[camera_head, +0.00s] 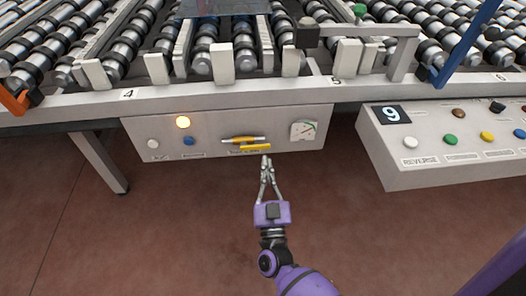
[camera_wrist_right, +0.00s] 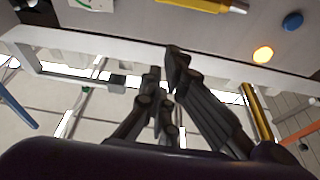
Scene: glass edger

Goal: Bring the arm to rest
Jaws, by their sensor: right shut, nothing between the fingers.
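My right gripper (camera_head: 266,160) is purple with grey fingers and reaches up from the bottom of the head view. Its fingertips are together and hold nothing. They are just below the front panel (camera_head: 214,158) of the glass edger, near the yellow-handled lever (camera_head: 245,140). The lever also shows at the top of that view (camera_wrist_right: 205,5). My left gripper is not in view.
The front panel carries a lit orange lamp (camera_head: 183,122), a blue button (camera_head: 189,141) and a dial (camera_head: 303,130). A second control box (camera_head: 450,165) with coloured buttons juts out at the right. Conveyor rollers (camera_head: 130,38) fill the back. The red-brown floor (camera_head: 180,220) below is clear.

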